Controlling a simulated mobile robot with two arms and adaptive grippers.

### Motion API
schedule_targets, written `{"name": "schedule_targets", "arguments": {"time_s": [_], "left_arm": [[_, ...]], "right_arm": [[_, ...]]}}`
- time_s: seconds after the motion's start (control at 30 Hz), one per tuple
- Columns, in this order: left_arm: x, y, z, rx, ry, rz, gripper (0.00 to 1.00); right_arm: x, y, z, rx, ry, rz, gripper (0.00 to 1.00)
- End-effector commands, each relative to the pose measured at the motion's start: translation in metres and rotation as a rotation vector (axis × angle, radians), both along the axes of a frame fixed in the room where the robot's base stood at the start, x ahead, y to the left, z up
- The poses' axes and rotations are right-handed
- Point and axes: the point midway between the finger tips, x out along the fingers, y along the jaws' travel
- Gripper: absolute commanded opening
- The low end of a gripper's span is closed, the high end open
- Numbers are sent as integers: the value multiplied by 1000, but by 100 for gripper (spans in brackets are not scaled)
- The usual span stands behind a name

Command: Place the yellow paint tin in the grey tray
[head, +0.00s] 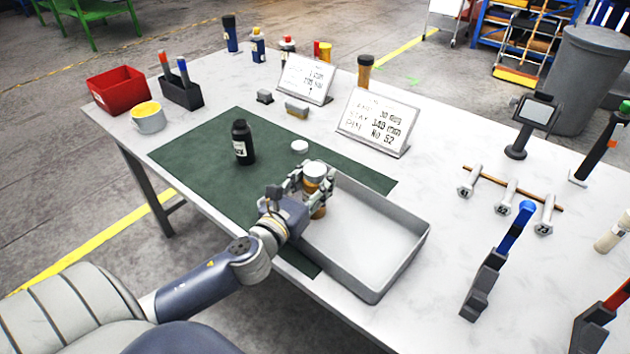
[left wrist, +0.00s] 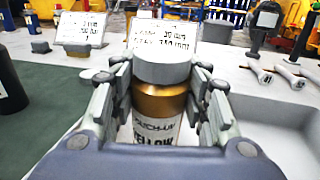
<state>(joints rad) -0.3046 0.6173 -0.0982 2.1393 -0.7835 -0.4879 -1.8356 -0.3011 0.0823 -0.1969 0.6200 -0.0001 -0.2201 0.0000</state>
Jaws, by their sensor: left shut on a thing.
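The yellow paint tin (head: 318,212) has a gold-brown body and a pale grey lid. Its label reads "YELLOW" in the left wrist view (left wrist: 160,103). My left gripper (head: 312,180) is shut around it, with a finger on each side, and holds it upright. The grey tray (head: 385,283) is shallow and empty in its visible part. The tin is at the tray's far left corner; I cannot tell whether its base touches the tray floor. The gripper hides part of the tin and of that corner. My right gripper is not in view.
A black bottle (head: 243,142) and a white round lid (head: 299,146) are on the green mat (head: 205,160) left of the tray. Two sign stands (head: 375,122) (head: 304,79) stand behind.

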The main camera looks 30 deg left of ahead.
Motion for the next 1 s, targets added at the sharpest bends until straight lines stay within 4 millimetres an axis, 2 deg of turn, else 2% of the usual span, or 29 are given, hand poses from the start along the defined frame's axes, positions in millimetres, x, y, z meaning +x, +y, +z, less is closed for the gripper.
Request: {"name": "schedule_targets", "arguments": {"time_s": [0.27, 0.3, 0.37, 0.77, 0.87, 1.0], "left_arm": [[0, 0, -2, 1, -3, -1, 2], [0, 0, -2, 0, -1, 0, 49], [0, 0, -2, 0, 0, 0, 63], [0, 0, 3, 0, 0, -1, 63], [-8, -1, -1, 0, 3, -1, 63], [-28, -2, -2, -1, 4, 0, 63]], "right_arm": [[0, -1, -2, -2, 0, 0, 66], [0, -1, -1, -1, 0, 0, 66], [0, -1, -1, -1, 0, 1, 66], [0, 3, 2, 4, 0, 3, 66], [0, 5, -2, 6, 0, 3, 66], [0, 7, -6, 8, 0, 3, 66]]}}
